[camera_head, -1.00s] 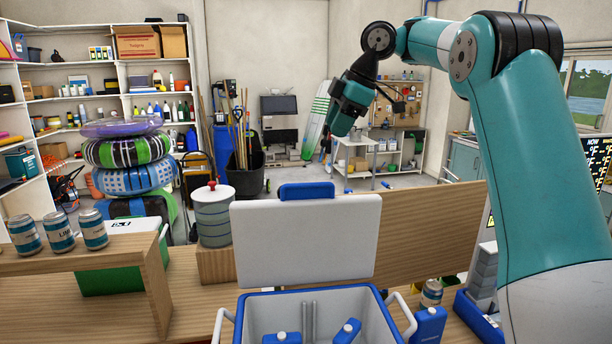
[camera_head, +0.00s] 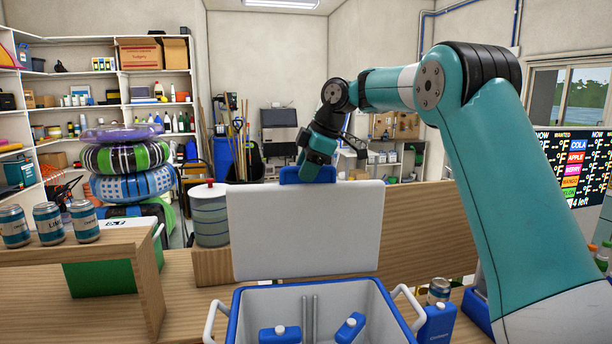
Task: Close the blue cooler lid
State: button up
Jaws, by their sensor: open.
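The blue cooler (camera_head: 240,322) stands open on the counter at the bottom middle, with blue ice packs (camera_head: 280,333) inside. Its lid (camera_head: 305,235) stands upright behind the box, its pale inner face toward me. A blue tab (camera_head: 289,174) sits at the middle of the lid's top edge. My gripper (camera_head: 312,172) is at the top edge of the lid, by the right part of the tab, pointing down. Its fingertips are mostly hidden by the lid and tab, so I cannot tell whether it touches them.
Several cans (camera_head: 48,224) stand on a wooden shelf (camera_head: 110,240) at left. A blue ice pack (camera_head: 438,325) and a can (camera_head: 438,291) stand right of the cooler. A wooden panel (camera_head: 425,235) rises behind.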

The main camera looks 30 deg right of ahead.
jog(key=shift+w+a+f, duration=0.1)
jog(key=shift+f, duration=0.1)
grip_shut()
